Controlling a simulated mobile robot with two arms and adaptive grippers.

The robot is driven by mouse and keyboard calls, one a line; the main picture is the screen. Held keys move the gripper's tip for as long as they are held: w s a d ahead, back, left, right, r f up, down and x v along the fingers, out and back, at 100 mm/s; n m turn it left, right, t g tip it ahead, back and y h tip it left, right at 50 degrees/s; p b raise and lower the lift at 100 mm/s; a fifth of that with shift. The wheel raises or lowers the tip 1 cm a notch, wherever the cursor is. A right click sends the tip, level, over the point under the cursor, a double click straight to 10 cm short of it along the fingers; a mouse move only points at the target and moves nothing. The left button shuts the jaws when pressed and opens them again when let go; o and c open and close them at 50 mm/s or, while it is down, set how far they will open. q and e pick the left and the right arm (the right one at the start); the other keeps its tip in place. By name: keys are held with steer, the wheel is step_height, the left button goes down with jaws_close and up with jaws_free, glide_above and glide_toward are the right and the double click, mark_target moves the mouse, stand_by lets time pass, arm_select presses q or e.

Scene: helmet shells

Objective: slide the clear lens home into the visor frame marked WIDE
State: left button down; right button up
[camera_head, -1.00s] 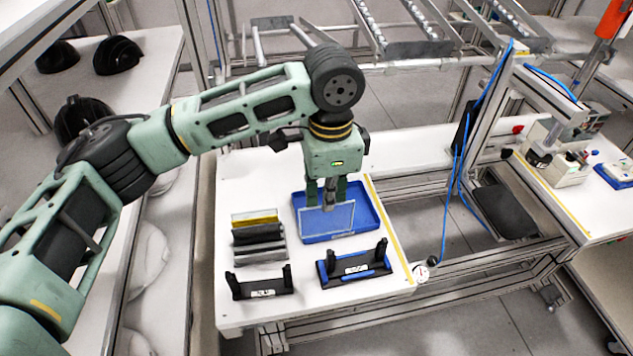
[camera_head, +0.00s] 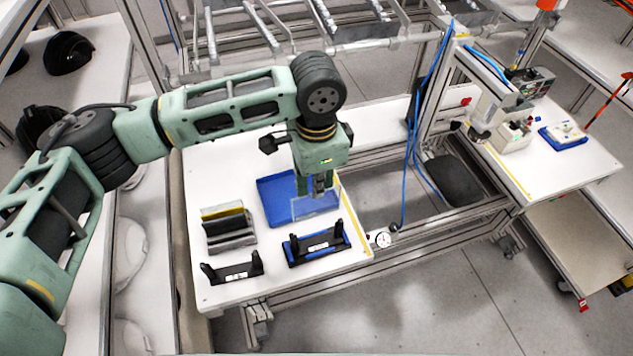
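My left gripper (camera_head: 319,190) points down and is shut on the upper edge of a clear lens (camera_head: 309,206). The lens hangs upright over the right part of the blue tray (camera_head: 275,213), behind a black visor frame on a blue base (camera_head: 317,244). The lens looks apart from that frame. A second, all-black visor frame (camera_head: 232,269) stands to the left, nearer the table's front edge. Both frames have two upright end posts and a pale label; I cannot read which one says WIDE. My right gripper is not in view.
A rack (camera_head: 232,241) holds yellow, dark and grey lenses left of the tray. White table surface is bare behind the tray.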

mark_target(317, 202)
arm_select(q)
steer(key=shift+r+p, duration=0.2)
steer(key=shift+p, duration=0.4)
step_height(317, 202, down, 4)
steer(key=shift+r+b, duration=0.1)
steer(key=shift+b, duration=0.65)
steer(key=shift+f+b, duration=0.35)
steer(key=shift+f, duration=0.8)
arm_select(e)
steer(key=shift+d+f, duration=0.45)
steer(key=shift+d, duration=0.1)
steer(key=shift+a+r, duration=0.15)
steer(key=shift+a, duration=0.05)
arm_select(q)
steer(key=shift+p, duration=0.3)
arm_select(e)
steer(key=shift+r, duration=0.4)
arm_select(q)
steer(key=shift+p, duration=0.4)
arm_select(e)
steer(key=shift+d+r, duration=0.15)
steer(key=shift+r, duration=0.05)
arm_select(q)
steer(key=shift+p, duration=0.35)
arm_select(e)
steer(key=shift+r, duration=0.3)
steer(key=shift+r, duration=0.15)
